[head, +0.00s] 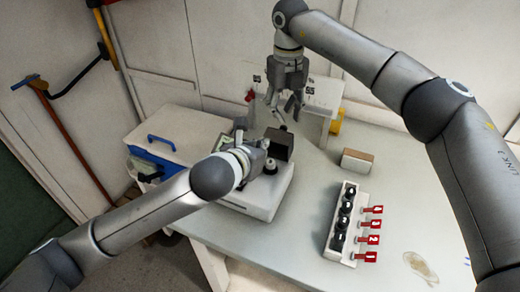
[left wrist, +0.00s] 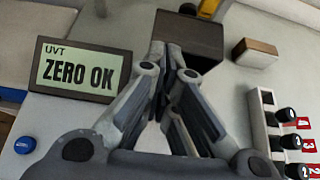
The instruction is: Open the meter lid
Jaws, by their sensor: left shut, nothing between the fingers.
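The meter is a white box (head: 252,204) on the table, mostly behind my left gripper in the head view. Its screen (left wrist: 80,72) reads "UVT ZERO OK" in the left wrist view. The dark, block-like meter lid (head: 281,145) shows beside the gripper; it is also at the top of the left wrist view (left wrist: 190,30). I cannot tell how far it is raised. My left gripper (head: 262,150) is shut and empty, its fingertips (left wrist: 172,62) overlapping the lid's near edge in the wrist view; contact is unclear. My right gripper (head: 283,118) is open and empty above and behind the lid.
A rack (head: 345,222) of black-capped vials with red numbered tags stands right of the meter. A small brown-topped block (head: 357,160) lies behind it. The table's right front is clear apart from a stain.

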